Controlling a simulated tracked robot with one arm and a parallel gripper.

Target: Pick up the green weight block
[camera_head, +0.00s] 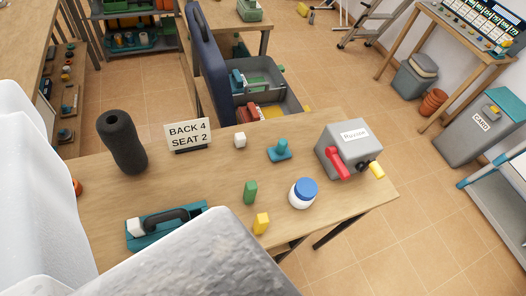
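A small green block (250,192), which looks like the green weight block, stands on the wooden table near its front edge. A yellow block (261,223) is just in front of it, and a white jar with a blue lid (303,193) is to its right. Large white and grey surfaces, which seem to be mine, fill the lower left foreground and cover part of the table. No fingertips can be made out, so I cannot tell how my gripper is set. Nothing visible touches the green block.
A teal tool with a black handle (167,226), a black cylinder (123,142), a sign (188,135), a white cube (240,140), a teal knobbed piece (279,150) and a grey box with a red lever (348,149) share the table.

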